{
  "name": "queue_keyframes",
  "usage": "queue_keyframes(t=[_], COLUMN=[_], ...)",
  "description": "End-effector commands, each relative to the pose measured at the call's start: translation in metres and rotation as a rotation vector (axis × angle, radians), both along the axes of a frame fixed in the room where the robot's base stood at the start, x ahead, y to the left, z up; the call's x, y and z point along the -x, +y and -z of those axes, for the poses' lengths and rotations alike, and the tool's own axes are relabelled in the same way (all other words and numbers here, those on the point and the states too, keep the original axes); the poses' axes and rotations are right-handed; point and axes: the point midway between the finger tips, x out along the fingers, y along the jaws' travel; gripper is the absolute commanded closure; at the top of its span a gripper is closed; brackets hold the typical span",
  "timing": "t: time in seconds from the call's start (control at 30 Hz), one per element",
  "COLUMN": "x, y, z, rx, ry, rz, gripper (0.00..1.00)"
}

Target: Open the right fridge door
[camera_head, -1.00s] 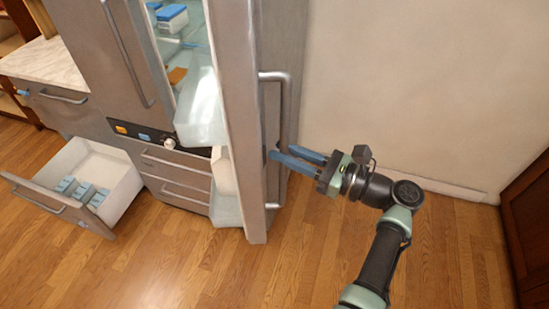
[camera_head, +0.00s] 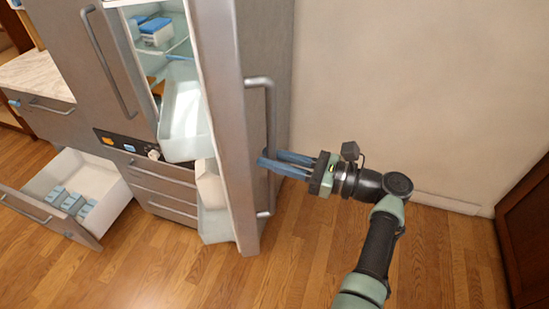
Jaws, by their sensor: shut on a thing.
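The right fridge door (camera_head: 228,150) is grey and stands swung open, seen nearly edge-on, with pale door bins on its inner side. Its long vertical bar handle (camera_head: 271,185) is on the outer face. My gripper (camera_head: 272,161) reaches in from the right with its blue fingers at the middle of the handle, shut on it. The fingertips partly hide the bar there. The left fridge door (camera_head: 85,50) is closed. Through the opening, the fridge interior (camera_head: 178,48) shows shelves with a blue-and-white item.
A lower drawer (camera_head: 75,195) at the left is pulled out, with blue items inside. Closed drawers (camera_head: 165,190) sit below the fridge doors. A beige wall (camera_head: 400,90) is behind my arm, and a dark wooden cabinet (camera_head: 525,220) is at the right edge. The wood floor (camera_head: 190,280) in front is clear.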

Motion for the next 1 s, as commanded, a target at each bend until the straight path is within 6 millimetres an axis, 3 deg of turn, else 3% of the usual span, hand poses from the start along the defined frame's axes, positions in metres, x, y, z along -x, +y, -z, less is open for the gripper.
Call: queue_keyframes(t=[0.1, 0.13, 0.27, 0.67, 1.0], x=[-0.005, -0.005, -0.004, 0.0, 0.028], y=[0.001, 0.001, 0.001, -0.006, -0.069], z=[-0.007, -0.007, -0.006, -0.001, 0.0], rx=[0.0, 0.0, 0.001, 0.001, 0.001], ry=[-0.013, -0.014, -0.011, -0.005, -0.007], rz=[0.008, 0.008, 0.006, 0.007, 0.009], gripper=[1.0, 0.72, 0.49, 0.48, 0.48])
